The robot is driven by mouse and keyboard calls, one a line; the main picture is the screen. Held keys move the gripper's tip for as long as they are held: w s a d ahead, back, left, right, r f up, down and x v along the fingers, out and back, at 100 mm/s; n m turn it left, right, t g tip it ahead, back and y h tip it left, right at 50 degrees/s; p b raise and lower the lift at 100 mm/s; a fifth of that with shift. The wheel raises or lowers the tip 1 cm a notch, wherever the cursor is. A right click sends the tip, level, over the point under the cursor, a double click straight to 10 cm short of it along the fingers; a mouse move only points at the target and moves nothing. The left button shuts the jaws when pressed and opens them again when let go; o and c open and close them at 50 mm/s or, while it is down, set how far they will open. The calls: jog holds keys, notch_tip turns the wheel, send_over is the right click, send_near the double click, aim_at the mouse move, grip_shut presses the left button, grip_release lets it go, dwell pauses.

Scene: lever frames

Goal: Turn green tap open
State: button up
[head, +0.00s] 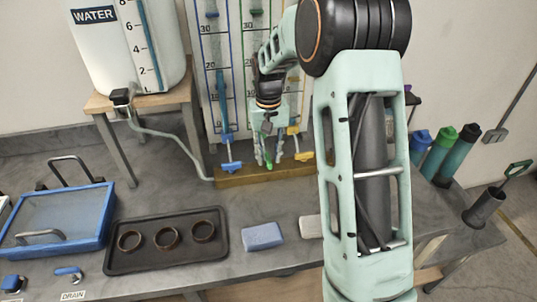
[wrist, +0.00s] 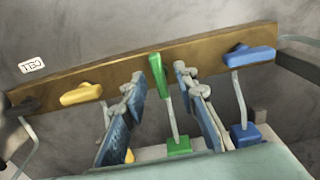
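The green tap has a green lever (wrist: 157,74) on a thin metal stem, with a green block (wrist: 179,146) at the stem's other end. In the wrist view the lever stands across the wooden board, unlike the blue and yellow levers, which lie more along it. My gripper (wrist: 161,85) is open, with one finger on each side of the green lever. Gaps show between lever and both fingers; I see no contact. In the head view my gripper (head: 269,146) is low at the board, and only a little of the green tap (head: 268,161) shows.
A blue tap lever (wrist: 249,58) and a yellow one (wrist: 81,94) flank the green one on the wooden board (wrist: 211,60). In the head view, a water tank (head: 112,60), a dark tray with rings (head: 150,258) and a blue sponge (head: 262,236) are on the left and front.

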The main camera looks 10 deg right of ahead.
aim_at(268, 158)
notch_tip(268, 158, up, 12)
dwell(0.6)
